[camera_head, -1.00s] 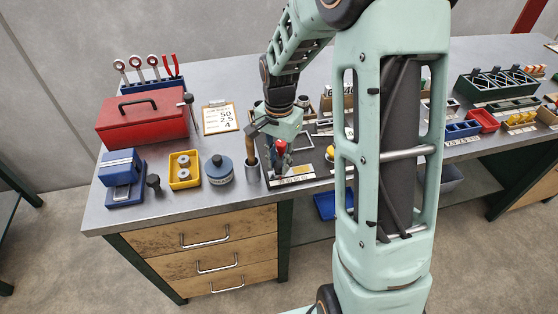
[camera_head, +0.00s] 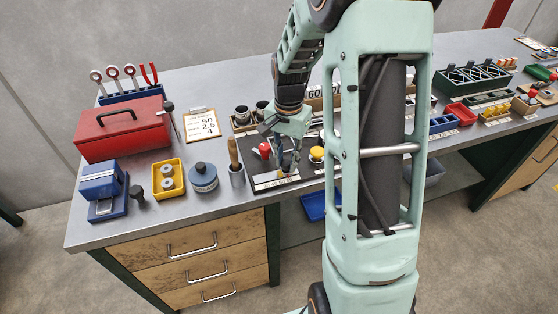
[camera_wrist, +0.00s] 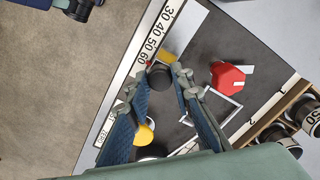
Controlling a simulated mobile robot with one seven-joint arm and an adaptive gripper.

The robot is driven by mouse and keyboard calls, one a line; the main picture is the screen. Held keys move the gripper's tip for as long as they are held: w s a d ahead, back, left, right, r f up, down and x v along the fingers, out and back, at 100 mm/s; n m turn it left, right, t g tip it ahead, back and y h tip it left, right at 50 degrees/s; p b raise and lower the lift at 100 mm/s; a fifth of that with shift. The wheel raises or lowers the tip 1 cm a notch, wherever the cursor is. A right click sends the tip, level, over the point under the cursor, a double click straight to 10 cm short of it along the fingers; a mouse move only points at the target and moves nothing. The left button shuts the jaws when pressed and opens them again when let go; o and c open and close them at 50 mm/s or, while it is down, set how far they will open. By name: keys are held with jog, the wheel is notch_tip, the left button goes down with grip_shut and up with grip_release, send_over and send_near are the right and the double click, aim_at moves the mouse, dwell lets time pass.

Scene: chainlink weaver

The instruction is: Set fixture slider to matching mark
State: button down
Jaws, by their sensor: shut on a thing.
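My gripper (camera_wrist: 160,75) is shut on a black slider knob (camera_wrist: 158,78) in the wrist view. Beside the knob is a small yellow block (camera_wrist: 168,57). A small red pointer (camera_wrist: 149,63) shows at the scale strip (camera_wrist: 140,70), close to the 60 mark; the strip reads 30, 40, 50, 60. In the head view my gripper (camera_head: 288,165) is low over the dark fixture board (camera_head: 247,148), just behind its front scale. The knob is mostly hidden there. A card (camera_head: 200,125) on the bench reads 50, 2.5 and 4.
A red knob (camera_wrist: 228,76) and a yellow knob (camera_wrist: 144,132) stand on either side of my fingers. A wooden-handled tool in a metal cup (camera_head: 235,165) is left of the board. A red toolbox (camera_head: 122,130) stands farther left.

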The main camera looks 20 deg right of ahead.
aim_at(288, 162)
jog(key=shift+d, duration=0.25)
jog(key=c, duration=1.7)
grip_release()
jog(key=shift+d, duration=0.1)
notch_tip(288, 162, up, 12)
jog(key=shift+r, duration=0.1)
